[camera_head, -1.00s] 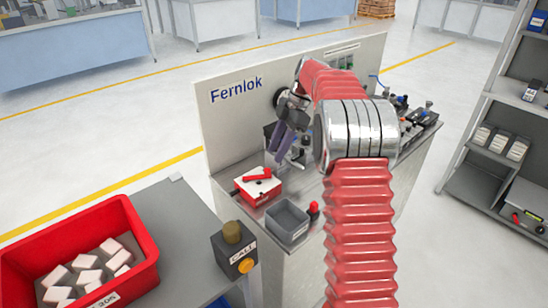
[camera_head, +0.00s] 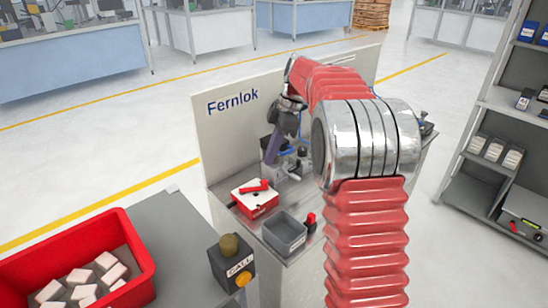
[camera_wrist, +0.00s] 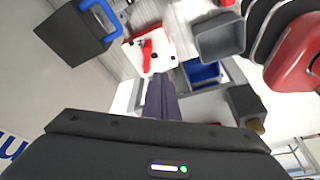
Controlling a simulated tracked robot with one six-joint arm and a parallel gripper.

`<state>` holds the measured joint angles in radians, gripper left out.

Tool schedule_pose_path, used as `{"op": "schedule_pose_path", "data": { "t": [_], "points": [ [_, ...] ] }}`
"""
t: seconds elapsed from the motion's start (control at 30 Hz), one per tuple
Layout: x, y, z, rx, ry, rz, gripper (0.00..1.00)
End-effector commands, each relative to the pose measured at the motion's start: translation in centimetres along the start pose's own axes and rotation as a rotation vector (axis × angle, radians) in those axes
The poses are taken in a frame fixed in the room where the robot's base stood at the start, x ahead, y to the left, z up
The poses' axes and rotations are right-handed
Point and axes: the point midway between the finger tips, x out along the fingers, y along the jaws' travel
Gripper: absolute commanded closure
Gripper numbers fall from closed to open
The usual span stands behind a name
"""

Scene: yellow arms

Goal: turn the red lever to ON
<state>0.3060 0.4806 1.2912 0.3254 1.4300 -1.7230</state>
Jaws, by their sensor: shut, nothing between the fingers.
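The red lever (camera_head: 254,187) sits on the white top of a small red box (camera_head: 257,204) on the bench in front of the Fernlok panel. Both also show in the wrist view, the lever (camera_wrist: 147,56) lying across the box's white face. I cannot read any ON mark. My gripper (camera_head: 271,160) is shut and empty, pointing down above and just behind the box in the head view. In the wrist view its dark fingers (camera_wrist: 161,84) end close to the box, apart from the lever.
A grey open bin (camera_head: 285,236) stands right of the box, with a small red-topped part (camera_head: 311,222) beside it. The Fernlok panel (camera_head: 222,135) rises behind. A red crate (camera_head: 128,246) with white blocks and a CALL button box (camera_head: 232,264) are at front left.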

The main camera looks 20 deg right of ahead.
Motion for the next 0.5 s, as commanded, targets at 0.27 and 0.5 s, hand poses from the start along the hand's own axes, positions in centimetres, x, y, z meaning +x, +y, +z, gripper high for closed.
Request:
{"op": "schedule_pose_path", "data": {
  "t": [0.27,0.5],
  "points": [
    [-2.7,-5.4,-3.0,0.214,-0.054,0.076,1.00],
    [-4.0,-10.3,-4.8,0.396,-0.078,0.152,1.00]
  ]
}}
